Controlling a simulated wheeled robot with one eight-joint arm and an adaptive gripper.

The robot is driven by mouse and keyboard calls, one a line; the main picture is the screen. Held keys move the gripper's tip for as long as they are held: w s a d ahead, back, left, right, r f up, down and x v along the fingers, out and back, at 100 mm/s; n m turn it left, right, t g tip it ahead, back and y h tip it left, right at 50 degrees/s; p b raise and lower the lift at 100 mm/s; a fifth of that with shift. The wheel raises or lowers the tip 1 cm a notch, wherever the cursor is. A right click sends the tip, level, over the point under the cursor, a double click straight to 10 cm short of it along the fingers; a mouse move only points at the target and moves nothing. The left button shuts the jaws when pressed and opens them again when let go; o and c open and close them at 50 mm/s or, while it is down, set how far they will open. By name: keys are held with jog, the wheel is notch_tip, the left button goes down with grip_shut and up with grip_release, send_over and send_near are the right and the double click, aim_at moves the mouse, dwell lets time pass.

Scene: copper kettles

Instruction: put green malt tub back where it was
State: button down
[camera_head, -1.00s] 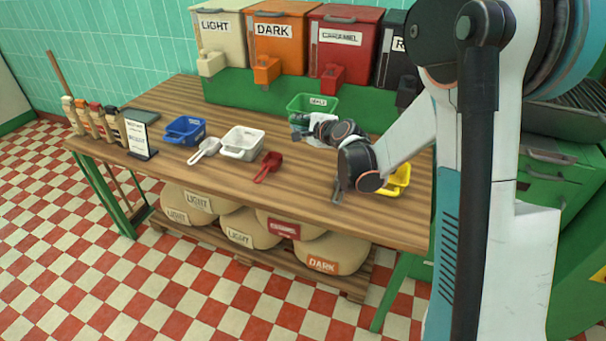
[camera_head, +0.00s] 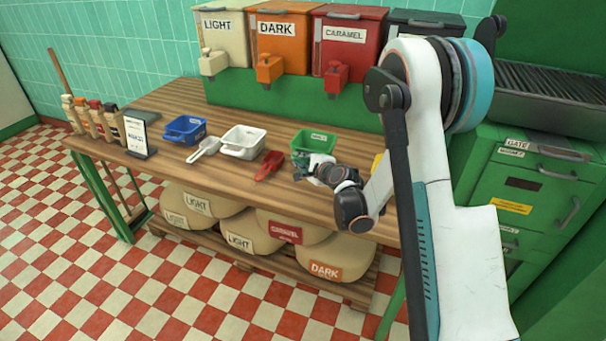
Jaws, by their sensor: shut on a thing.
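The green malt tub (camera_head: 315,141) is a small open tub with a pale label, at the right part of the wooden table. My gripper (camera_head: 303,170) is at its near side, shut on it. The fingers are small and partly hidden by my wrist. I cannot tell whether the tub touches the table top or is slightly above it.
A red scoop (camera_head: 269,165), a white tub (camera_head: 243,141), a white scoop (camera_head: 204,149) and a blue tub (camera_head: 185,130) stand left of the green tub on the table (camera_head: 160,103). A yellow thing (camera_head: 377,165) shows partly behind my arm. Dispensers line the back, including a red one (camera_head: 345,45).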

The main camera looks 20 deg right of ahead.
jog(key=shift+f+b, duration=0.75)
jog(key=shift+f, duration=1.35)
jog(key=c, duration=1.6)
grip_release()
jog(key=shift+s, duration=0.1)
